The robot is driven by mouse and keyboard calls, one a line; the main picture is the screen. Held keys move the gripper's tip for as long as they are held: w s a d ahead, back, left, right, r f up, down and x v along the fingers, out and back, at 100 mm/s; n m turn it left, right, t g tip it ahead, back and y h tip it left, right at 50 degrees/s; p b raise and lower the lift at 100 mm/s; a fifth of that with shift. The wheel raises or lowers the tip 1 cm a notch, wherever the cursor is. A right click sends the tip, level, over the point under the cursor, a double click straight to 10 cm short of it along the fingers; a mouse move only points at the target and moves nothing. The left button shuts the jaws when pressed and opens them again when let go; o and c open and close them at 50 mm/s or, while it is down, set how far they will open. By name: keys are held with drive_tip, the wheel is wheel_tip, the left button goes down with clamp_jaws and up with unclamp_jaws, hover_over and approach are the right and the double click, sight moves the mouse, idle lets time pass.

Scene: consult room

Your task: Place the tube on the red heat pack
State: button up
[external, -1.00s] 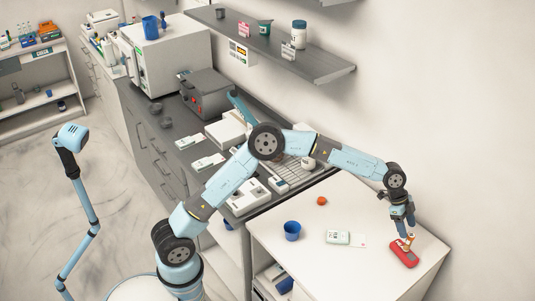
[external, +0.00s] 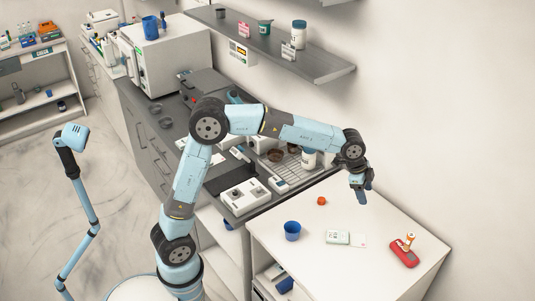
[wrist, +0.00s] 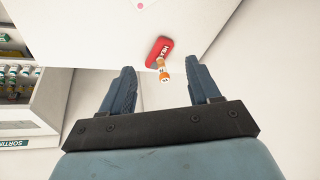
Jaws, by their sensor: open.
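The red heat pack (external: 404,254) lies on the white table near its right corner. The tube (external: 409,241), orange and white, is on the heat pack and looks upright in the external view. In the wrist view the heat pack (wrist: 158,51) and the tube (wrist: 162,69) show beyond my fingers. My gripper (external: 363,196) is raised above the table, to the upper left of the heat pack and apart from it. In the wrist view my gripper (wrist: 160,92) is open, with nothing between its fingers.
A blue cup (external: 292,231), an orange-red round item (external: 321,201), a white-green box (external: 337,237) and a pale card (external: 359,240) are on the white table (external: 300,262). The wall is close behind. The table's front right is clear.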

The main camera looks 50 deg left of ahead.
drive_tip(key=s+a+r+n+t+y, duration=0.1)
drive_tip(key=s+a+r+n, duration=0.25)
drive_tip(key=s+a, duration=0.7)
drive_tip(key=s+a+r+n+t+y, duration=0.15)
drive_tip(key=s+a+n, duration=0.25)
drive_tip(key=s+a, duration=0.65)
drive_tip(key=s+a+f+n, duration=0.2)
drive_tip(key=s+a, duration=0.4)
drive_tip(key=s, duration=0.1)
drive_tip(key=s+a+f+n, duration=0.2)
drive_tip(key=s+a+n, duration=0.1)
drive_tip(key=s+a, duration=0.3)
drive_tip(key=s, duration=0.2)
drive_tip(key=shift+s+f, duration=0.2)
drive_tip(key=shift+s, duration=0.1)
drive_tip(key=shift+y, duration=0.25)
